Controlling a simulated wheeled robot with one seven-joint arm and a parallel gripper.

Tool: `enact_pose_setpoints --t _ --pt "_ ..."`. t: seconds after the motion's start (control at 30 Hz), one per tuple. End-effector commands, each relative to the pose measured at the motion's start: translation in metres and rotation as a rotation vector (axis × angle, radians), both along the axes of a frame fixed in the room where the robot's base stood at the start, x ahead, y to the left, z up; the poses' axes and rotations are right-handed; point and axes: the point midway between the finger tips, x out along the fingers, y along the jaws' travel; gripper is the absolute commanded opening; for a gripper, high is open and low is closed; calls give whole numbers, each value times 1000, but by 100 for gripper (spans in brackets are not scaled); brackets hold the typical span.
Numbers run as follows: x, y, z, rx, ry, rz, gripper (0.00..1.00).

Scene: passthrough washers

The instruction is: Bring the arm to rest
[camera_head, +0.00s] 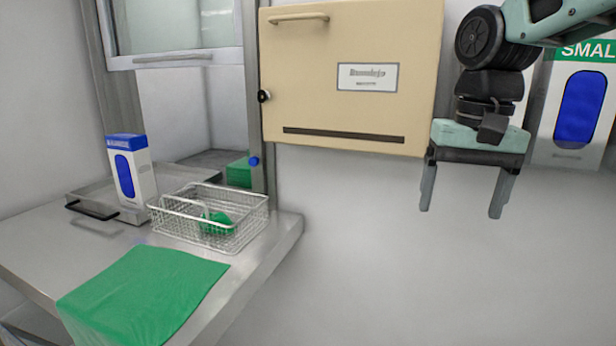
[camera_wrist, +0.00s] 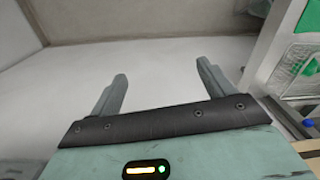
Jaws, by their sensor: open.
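My gripper (camera_head: 462,190) hangs at the right of the head view with its fingers pointing down. It is open, with nothing between the fingers. It is in front of the bare white wall, below and to the right of the beige wall box. In the wrist view my gripper (camera_wrist: 160,85) shows two spread fingers with empty space between them. My arm comes in from the upper right of the head view.
A steel counter (camera_head: 255,265) at left bears a green cloth (camera_head: 145,295), a wire basket (camera_head: 208,218) with a green item inside, and a white-blue box (camera_head: 132,178). A beige wall box (camera_head: 350,105) and a blue-windowed dispenser (camera_head: 580,110) are near my arm. Lower right is clear.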

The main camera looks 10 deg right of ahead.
Motion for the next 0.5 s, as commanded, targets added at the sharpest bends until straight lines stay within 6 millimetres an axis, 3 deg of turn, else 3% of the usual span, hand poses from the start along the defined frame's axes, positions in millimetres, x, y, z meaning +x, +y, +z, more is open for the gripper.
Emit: enact_pose_setpoints --t 0.03,0.2,0.4,0.5 --pt "-13 26 -39 3 8 114 82" --pt "-65 91 -130 13 9 479 82" --pt "-133 127 -211 14 5 831 82" --pt "-154 132 -232 11 1 937 82"
